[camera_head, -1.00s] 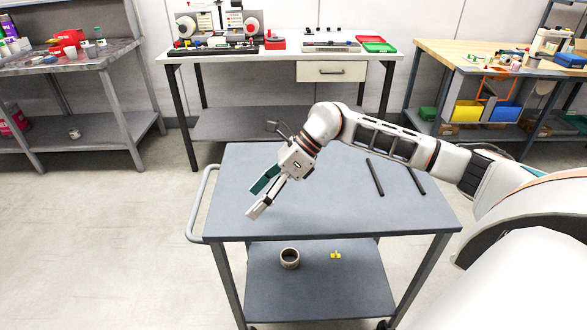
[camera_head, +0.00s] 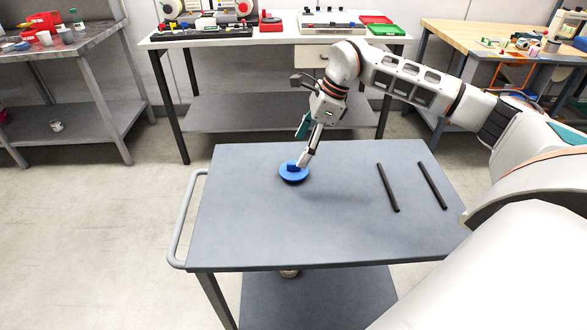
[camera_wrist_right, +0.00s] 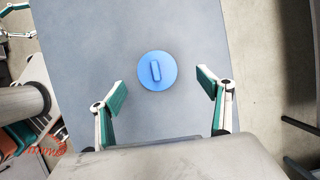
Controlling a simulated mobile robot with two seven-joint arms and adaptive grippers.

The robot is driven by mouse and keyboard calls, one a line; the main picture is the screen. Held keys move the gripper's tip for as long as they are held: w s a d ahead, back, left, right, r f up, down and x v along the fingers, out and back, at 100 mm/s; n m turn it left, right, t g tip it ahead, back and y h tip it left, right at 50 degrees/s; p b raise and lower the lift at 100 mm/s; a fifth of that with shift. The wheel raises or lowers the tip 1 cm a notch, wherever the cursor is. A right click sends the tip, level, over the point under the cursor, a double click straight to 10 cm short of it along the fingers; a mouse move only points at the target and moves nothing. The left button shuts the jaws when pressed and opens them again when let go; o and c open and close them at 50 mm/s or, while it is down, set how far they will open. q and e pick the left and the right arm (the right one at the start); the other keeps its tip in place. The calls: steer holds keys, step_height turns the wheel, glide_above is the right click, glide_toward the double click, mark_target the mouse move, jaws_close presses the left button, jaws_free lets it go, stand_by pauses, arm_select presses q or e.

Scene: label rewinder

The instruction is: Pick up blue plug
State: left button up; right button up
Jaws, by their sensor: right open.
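The blue plug (camera_head: 291,174) is a round disc with a raised bar handle across its top. It lies flat on the grey cart top (camera_head: 245,225), left of the middle. My right gripper (camera_head: 306,145) is over the plug's far right side, fingers pointing down, and partly covers it in the head view. In the right wrist view the plug (camera_wrist_right: 157,71) shows whole, ahead of the open fingers (camera_wrist_right: 161,82), with nothing between them. Its bar (camera_wrist_right: 155,71) runs nearly along the picture's upright.
Two black rods (camera_head: 387,187) (camera_head: 432,185) lie on the right of the cart top. The cart's handle rail (camera_head: 184,225) is at its left edge. A round ring (camera_head: 289,273) on the lower shelf is mostly hidden. A white bench (camera_head: 270,37) stands behind.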

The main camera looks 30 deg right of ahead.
mark_target(294, 163)
steer(key=x, duration=0.6)
steer(key=shift+s+a, duration=0.25)
steer(key=shift+a, duration=0.1)
steer(key=c, duration=1.1)
